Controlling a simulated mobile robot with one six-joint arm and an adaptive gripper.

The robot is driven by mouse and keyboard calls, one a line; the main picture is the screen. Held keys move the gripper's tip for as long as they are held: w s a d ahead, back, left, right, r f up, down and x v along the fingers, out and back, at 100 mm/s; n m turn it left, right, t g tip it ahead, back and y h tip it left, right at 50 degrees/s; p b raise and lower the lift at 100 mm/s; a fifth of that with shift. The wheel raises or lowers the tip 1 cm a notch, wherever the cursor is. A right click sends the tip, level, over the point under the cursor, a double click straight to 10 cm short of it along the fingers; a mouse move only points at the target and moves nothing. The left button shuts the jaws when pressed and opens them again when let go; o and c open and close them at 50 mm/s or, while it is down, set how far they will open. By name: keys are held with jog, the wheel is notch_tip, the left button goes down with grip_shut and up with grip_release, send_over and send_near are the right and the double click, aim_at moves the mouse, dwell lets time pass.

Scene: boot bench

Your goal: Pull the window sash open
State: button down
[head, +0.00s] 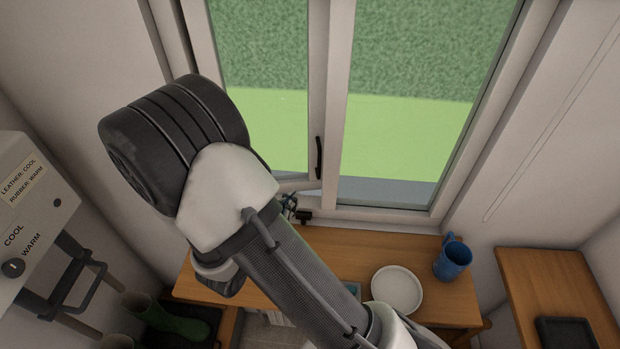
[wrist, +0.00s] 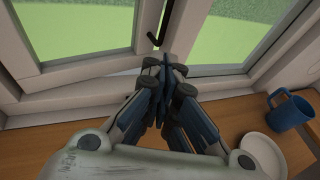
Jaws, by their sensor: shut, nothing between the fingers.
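The left window sash (head: 317,95) has a pale frame, and a dark upright handle (head: 319,157) sits on its right stile. The sash looks slightly ajar, with a narrow wedge-shaped gap along its bottom rail. In the wrist view the sash (wrist: 85,65) is at the upper left and the handle (wrist: 159,25) is at the top centre. My gripper (wrist: 168,75) is shut and empty, below the handle in that view, near the sash's lower right corner. I cannot tell whether it touches the sash. In the head view my gripper (head: 289,206) is mostly hidden behind my arm.
A wooden bench (head: 345,245) stands below the window, with a white plate (head: 397,289) and a blue mug (head: 453,261) at its right. A white control box (head: 35,215) and green boots (head: 180,322) are at left.

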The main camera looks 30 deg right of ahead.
aim_at(318, 173)
jog(key=x, duration=0.8)
jog(key=r+x, duration=0.1)
jog(key=x, duration=0.3)
jog(key=shift+w+d+r, duration=0.1)
